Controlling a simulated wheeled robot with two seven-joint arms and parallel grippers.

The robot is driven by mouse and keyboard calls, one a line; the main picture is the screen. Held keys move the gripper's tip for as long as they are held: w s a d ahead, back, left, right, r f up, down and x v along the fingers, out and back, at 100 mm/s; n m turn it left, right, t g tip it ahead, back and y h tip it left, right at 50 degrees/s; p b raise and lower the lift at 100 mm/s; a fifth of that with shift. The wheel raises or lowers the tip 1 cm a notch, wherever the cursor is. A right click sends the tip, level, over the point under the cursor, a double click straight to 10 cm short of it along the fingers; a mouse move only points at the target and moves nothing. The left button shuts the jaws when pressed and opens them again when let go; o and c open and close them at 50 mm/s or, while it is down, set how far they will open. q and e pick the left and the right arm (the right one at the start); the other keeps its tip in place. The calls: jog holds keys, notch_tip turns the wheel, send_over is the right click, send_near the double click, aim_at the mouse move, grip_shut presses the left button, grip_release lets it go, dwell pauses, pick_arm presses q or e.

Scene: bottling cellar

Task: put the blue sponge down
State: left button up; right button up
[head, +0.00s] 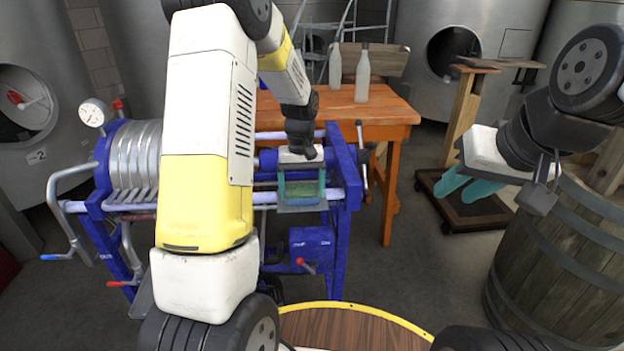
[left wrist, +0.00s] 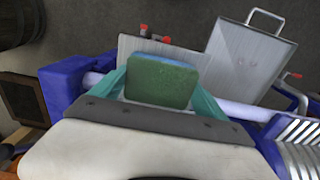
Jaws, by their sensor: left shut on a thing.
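My left gripper (head: 302,196) is shut on the blue sponge (head: 302,188), above the blue-framed filter press. In the left wrist view the sponge (left wrist: 160,84) sits between the teal fingers, its broad green face toward the camera and a blue edge along the top. A grey metal plate (left wrist: 130,46) shows behind it; I cannot tell whether they touch. My right gripper (head: 466,188) hangs at the right, its two teal fingers apart and nothing between them.
The filter press (head: 328,230) has rails, handles and a gauge (head: 93,113). An orange wooden table (head: 385,112) with two pale bottles (head: 362,75) stands behind it. A barrel (head: 560,265) is at the right. A metal plate with a handle (left wrist: 248,58) shows in the wrist view.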

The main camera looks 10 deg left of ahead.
aim_at(302, 190)
pick_arm(q)
jog(key=shift+f, duration=0.15)
jog(key=o, duration=1.2)
jog(key=shift+c, duration=0.2)
notch_tip(302, 190, up, 12)
jog(key=s+d+r+m+t+h, duration=0.1)
jog(key=s+r, duration=0.4)
jog(key=s, duration=0.7)
jog(key=s+d+r+m+t+h, duration=0.1)
jog(key=s+r+t, duration=0.3)
jog(key=s, duration=0.8)
jog(key=shift+s+r+m+t, duration=0.15)
jog(key=shift+r+m+t, duration=0.2)
jog(key=shift+m+t, duration=0.4)
jog(key=shift+d, duration=0.1)
